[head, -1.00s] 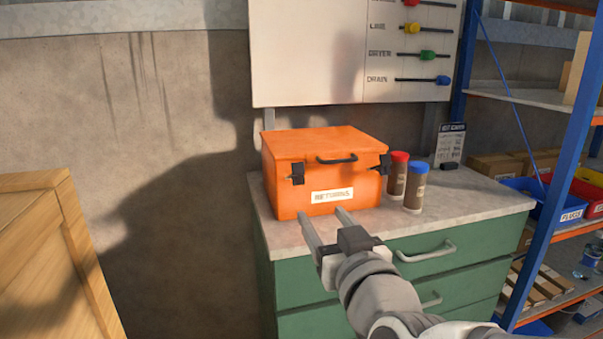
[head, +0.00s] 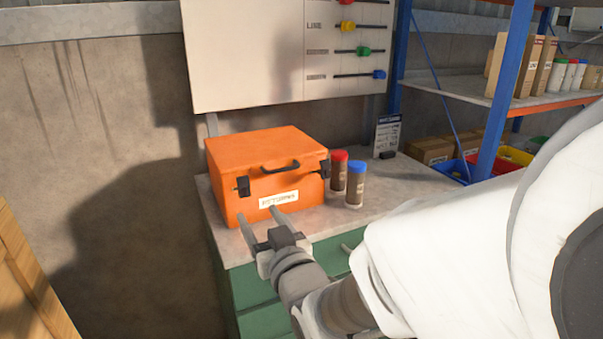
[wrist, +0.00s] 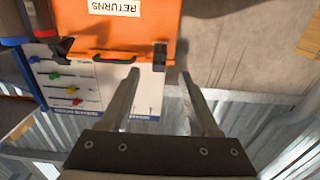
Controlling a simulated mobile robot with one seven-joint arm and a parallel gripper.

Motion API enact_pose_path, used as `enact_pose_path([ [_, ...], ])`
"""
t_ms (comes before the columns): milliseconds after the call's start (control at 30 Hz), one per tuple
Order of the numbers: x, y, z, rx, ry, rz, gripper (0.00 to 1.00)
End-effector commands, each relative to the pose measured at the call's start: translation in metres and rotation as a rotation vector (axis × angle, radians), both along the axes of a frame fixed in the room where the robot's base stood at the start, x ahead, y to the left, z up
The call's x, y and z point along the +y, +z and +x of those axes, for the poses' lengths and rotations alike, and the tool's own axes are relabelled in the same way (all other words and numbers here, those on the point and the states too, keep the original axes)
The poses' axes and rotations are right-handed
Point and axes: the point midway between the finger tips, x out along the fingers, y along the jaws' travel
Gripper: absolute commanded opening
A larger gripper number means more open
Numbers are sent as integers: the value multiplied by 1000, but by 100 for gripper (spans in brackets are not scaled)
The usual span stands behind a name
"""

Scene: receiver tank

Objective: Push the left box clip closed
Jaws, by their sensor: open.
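The orange box (head: 262,178), labelled RETURNS, stands lid down on the counter. Its black left clip (head: 243,187) is on the front face; I cannot tell how far it stands out. In the upside-down wrist view this clip (wrist: 160,55) lies to the right of the black handle (wrist: 115,58). The right clip (head: 325,169) is at the other front corner. My gripper (head: 260,217) is open and empty, low in front of the box, its fingers pointing towards the front face. In the wrist view the left clip appears between the fingertips. Contact cannot be told.
A red-capped jar (head: 338,172) and a blue-capped jar (head: 355,186) stand right of the box on the pale counter (head: 405,180). A wooden crate (head: 28,285) is at the lower left. A blue-framed shelf (head: 505,90) stands at the right.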

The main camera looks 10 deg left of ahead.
Motion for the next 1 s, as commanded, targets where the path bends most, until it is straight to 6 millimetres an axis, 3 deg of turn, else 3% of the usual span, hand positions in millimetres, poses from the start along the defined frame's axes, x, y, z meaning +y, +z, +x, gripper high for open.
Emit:
enact_pose_path([
  [233, 30, -3, 38, -3, 10, -5, 62],
  [500, 44, -1, 66, -2, 4, -1, 62],
  [933, 46, 0, 73, 0, 0, 0, 62],
  [1000, 46, 0, 74, 0, 0, 0, 50],
])
